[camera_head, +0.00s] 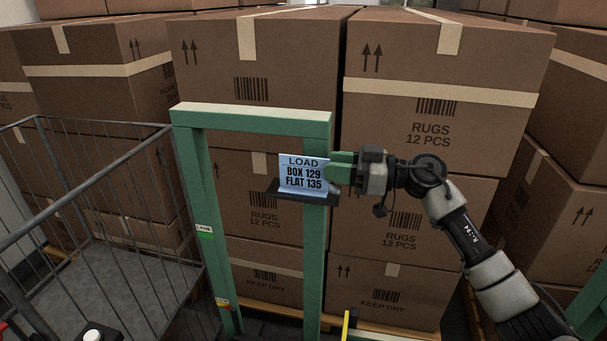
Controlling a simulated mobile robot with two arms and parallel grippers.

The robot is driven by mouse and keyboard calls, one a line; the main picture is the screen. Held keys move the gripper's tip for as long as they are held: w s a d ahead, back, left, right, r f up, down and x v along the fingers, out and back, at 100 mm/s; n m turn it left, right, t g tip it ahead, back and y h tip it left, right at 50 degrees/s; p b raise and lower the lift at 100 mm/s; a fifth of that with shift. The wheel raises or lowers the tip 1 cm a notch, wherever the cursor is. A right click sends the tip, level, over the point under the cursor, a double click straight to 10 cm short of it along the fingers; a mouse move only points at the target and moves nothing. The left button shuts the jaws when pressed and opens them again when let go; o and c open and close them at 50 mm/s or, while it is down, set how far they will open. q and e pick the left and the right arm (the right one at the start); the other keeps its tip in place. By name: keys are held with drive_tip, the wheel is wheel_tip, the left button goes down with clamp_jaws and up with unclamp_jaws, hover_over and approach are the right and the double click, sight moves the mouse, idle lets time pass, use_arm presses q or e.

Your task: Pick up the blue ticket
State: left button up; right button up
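The blue ticket (303,172) shows black print reading LOAD, BOX 129, FLAT 135. It stands nearly upright, tilted a little, at a small dark ledge (272,188) on the green frame (190,160). My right gripper (329,170) comes in from the right, with its green fingers at the ticket's right edge. I cannot tell whether the fingers are closed on the ticket or only beside it. The ticket's lower edge meets the ledge, and I see no clear gap there. My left gripper is not in view.
Stacked brown cartons (262,60) fill the space behind the green frame. A grey wire cage (95,205) stands at the left. A yellow bar (346,325) and a white knob (92,335) show at the bottom edge.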

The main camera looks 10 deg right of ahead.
sight(313, 190)
drive_tip(key=x, duration=0.2)
drive_tip(key=p+x, duration=0.1)
drive_tip(key=shift+s+a, duration=0.1)
drive_tip(key=shift+a, duration=0.35)
drive_tip(key=shift+a+p, duration=0.25)
drive_tip(key=shift+p, duration=0.05)
drive_tip(key=shift+a, duration=0.1)
drive_tip(key=shift+f, duration=0.1)
drive_tip(key=shift+c, duration=0.3)
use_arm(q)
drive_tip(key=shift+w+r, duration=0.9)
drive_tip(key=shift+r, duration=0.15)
use_arm(e)
clamp_jaws()
